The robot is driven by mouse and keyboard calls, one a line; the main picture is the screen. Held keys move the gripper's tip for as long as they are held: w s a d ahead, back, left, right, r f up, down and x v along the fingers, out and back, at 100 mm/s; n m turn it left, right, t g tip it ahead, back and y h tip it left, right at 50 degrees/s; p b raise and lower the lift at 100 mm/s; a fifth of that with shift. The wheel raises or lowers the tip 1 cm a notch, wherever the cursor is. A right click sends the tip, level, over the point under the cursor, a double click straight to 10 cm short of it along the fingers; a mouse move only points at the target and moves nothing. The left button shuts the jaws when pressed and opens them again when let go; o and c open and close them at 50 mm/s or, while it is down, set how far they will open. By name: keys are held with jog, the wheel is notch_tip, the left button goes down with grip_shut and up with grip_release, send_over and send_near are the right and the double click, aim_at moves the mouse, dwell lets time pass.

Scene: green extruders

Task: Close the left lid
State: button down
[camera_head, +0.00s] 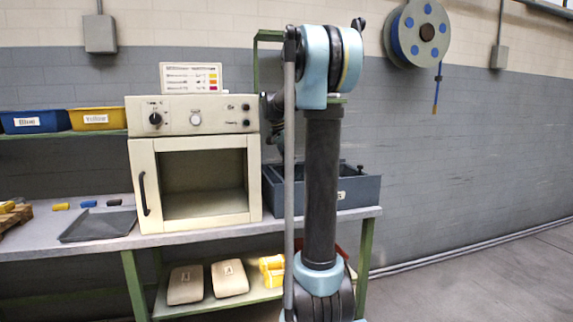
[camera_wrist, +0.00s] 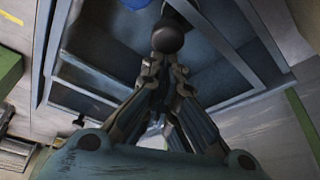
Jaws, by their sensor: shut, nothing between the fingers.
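A blue-grey box (camera_head: 358,192) stands on the right end of the bench, partly hidden behind my arm. A small dark knob (camera_head: 360,168) shows at its right side. In the wrist view, the box's blue-grey walls and frame (camera_wrist: 85,85) lie below my gripper (camera_wrist: 166,72). The gripper is shut and empty, with its fingertips close to a dark round knob (camera_wrist: 168,38). I cannot tell whether they touch it. The left lid cannot be clearly made out: my arm covers that side in the head view, and the fingers cover part of the wrist view.
A beige oven (camera_head: 195,160) stands left of the box. A grey tray (camera_head: 98,225) and small coloured blocks lie further left on the bench (camera_head: 40,238). Blue (camera_head: 35,121) and yellow (camera_head: 97,119) bins sit on the shelf. The floor at right (camera_head: 480,280) is clear.

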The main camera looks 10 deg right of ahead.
jog(key=shift+w+d+r, duration=0.1)
jog(key=shift+w+d, duration=0.2)
jog(key=shift+d, duration=0.15)
jog(key=shift+w+d+r, duration=0.1)
jog(key=shift+w+d, duration=0.3)
jog(key=shift+d, duration=0.25)
jog(key=shift+w+d, duration=0.35)
jog(key=shift+d, duration=0.25)
jog(key=v, duration=1)
jog(key=s+d+m+y, duration=0.7)
jog(key=d+m, duration=0.1)
jog(key=m, duration=0.3)
send_near(292, 177)
jog(key=shift+g, duration=0.3)
jog(key=d+f, duration=0.2)
jog(key=f, duration=0.1)
jog(key=shift+d+f, duration=0.15)
jog(key=shift+f, duration=0.05)
jog(key=shift+w+a+f, duration=0.1)
jog(key=shift+w+a, duration=0.15)
jog(key=shift+a, duration=0.25)
jog(key=shift+w+a+f, duration=0.15)
jog(key=shift+w+a, duration=0.05)
jog(key=shift+a, duration=0.35)
jog(key=shift+w+a+f, duration=0.15)
jog(key=shift+w+a, duration=0.2)
jog(key=shift+a, duration=0.45)
